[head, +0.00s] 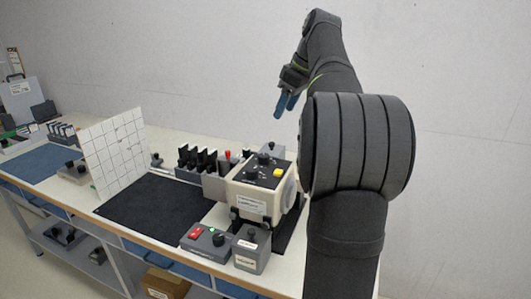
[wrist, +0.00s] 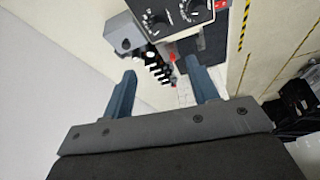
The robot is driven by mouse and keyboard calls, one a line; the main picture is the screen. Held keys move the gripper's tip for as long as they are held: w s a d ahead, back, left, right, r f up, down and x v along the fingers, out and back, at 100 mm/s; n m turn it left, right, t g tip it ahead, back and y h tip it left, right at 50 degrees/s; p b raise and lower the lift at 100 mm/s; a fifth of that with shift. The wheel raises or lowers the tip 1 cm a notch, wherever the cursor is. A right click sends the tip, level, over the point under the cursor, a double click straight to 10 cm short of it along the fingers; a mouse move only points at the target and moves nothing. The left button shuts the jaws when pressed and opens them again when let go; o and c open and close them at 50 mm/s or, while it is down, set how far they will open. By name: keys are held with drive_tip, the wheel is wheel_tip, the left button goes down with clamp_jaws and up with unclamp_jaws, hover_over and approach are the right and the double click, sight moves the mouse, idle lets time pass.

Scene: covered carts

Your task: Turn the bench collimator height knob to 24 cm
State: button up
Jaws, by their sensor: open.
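A cream box with a black top panel (head: 264,176), which looks like the collimator, stands on the bench. Its panel carries black knobs and a yellow button; I cannot read which knob is for height. In the wrist view a black panel (wrist: 178,14) at the top edge shows two dial knobs, one (wrist: 157,25) left and one (wrist: 193,8) right. Their scale readings are too small to read. My gripper (head: 286,103) is raised above and behind the box, apart from it. In the wrist view its blue fingers (wrist: 160,66) are spread with nothing between them.
A control box (head: 207,241) with a red button and a grey knob box (head: 250,254) stand at the front edge. Black-handled items (head: 196,158) line the back. A white grid panel (head: 115,152) stands left beside a clear black mat (head: 150,207). A wall is behind.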

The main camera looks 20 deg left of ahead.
sight(264, 155)
drive_tip(key=x, duration=1.7)
drive_tip(key=shift+s+f, duration=0.15)
drive_tip(key=shift+c, duration=0.4)
drive_tip(key=c, duration=0.9)
drive_tip(key=shift+s+m+t+h, duration=0.15)
drive_tip(key=shift+m+t, duration=0.3)
drive_tip(key=shift+m, duration=0.8)
drive_tip(key=shift+w+m+t+h, duration=0.1)
drive_tip(key=shift+m+t+h, duration=0.25)
drive_tip(key=shift+m, duration=0.9)
drive_tip(key=o, duration=1)
drive_tip(key=v, duration=1.7)
drive_tip(key=shift+s+d+r, duration=0.15)
drive_tip(key=shift+d+r, duration=0.05)
